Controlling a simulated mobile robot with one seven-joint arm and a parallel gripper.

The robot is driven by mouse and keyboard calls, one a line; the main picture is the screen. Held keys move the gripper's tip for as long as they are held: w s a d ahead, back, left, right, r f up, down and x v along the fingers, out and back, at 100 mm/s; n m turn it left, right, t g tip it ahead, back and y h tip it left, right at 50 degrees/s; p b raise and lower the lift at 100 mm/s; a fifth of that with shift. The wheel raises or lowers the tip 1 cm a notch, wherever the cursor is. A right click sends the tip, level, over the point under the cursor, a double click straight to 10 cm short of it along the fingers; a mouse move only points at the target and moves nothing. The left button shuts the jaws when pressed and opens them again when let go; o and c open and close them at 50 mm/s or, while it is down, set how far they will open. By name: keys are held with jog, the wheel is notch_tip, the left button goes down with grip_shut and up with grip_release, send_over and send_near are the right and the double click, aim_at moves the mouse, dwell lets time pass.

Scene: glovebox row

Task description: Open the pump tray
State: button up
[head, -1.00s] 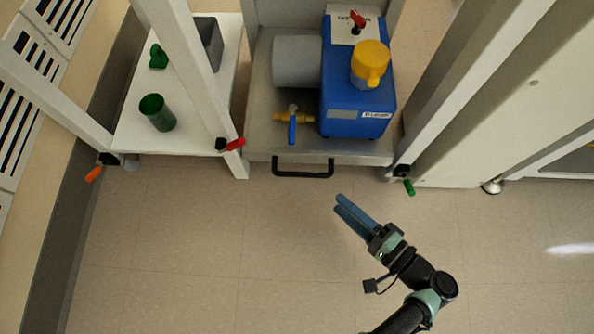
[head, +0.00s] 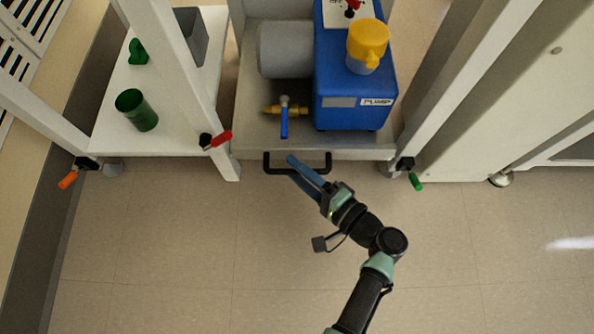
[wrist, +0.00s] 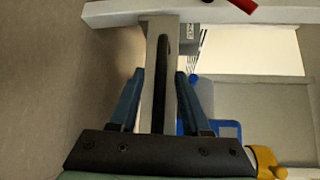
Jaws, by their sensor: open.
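The pump tray (head: 300,153) is a grey metal tray on the floor-level frame, its front edge level with the posts. Its black bar handle (head: 328,160) sticks out from the front. My gripper (head: 292,167) reaches it from the lower right, with its blue fingers at the handle. In the wrist view my gripper (wrist: 160,74) is open, with the black handle bar (wrist: 163,62) between the two fingers and space visible beside it. The blue pump (head: 355,85), with a yellow cap, stands on the tray. The fingers cover part of the handle in the head view.
A brass valve with a blue lever (head: 284,120) sits on the tray left of the pump. A white shelf (head: 105,125) with a green cup (head: 136,110) is at left. White posts with a red lever (head: 221,138) and green lever (head: 416,181) flank the tray. The floor in front is clear.

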jog(key=shift+w+a, duration=0.1)
grip_shut()
dwell(1.4)
